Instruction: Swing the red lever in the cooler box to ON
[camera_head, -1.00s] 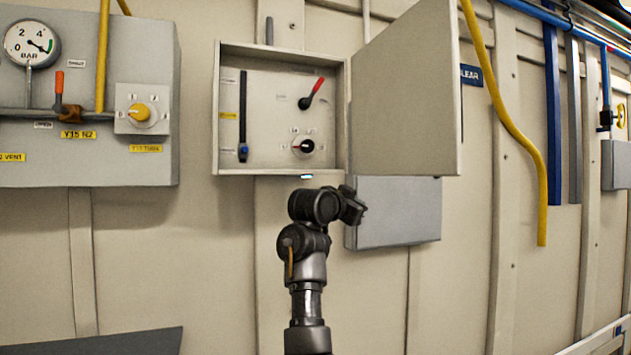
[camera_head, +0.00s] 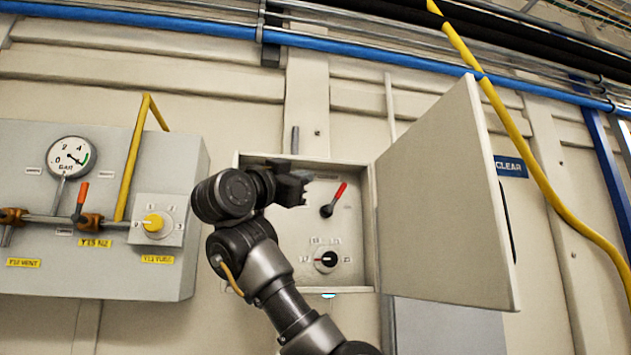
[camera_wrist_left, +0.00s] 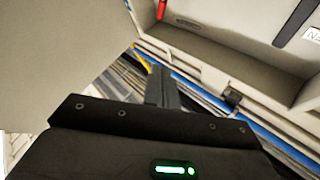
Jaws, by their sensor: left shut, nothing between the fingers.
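The open cooler box (camera_head: 370,225) hangs on the wall, its door (camera_head: 445,205) swung out to the right. Inside, the red lever (camera_head: 341,190) sits on a black hub and points up and to the right. Part of the red lever also shows at the top of the wrist view (camera_wrist_left: 161,9). My left gripper (camera_head: 298,187) is shut and empty, in front of the box's upper left part and left of the lever, apart from it. In the wrist view its fingers (camera_wrist_left: 161,88) are together. My arm hides the slider on the box's left side. My right gripper is out of view.
Below the lever is a black rotary knob (camera_head: 326,261). At the left stands a grey gas panel (camera_head: 110,265) with a gauge (camera_head: 71,157), an orange-handled valve (camera_head: 81,195) and a yellow knob (camera_head: 153,223). A yellow hose (camera_head: 545,180) hangs right of the door.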

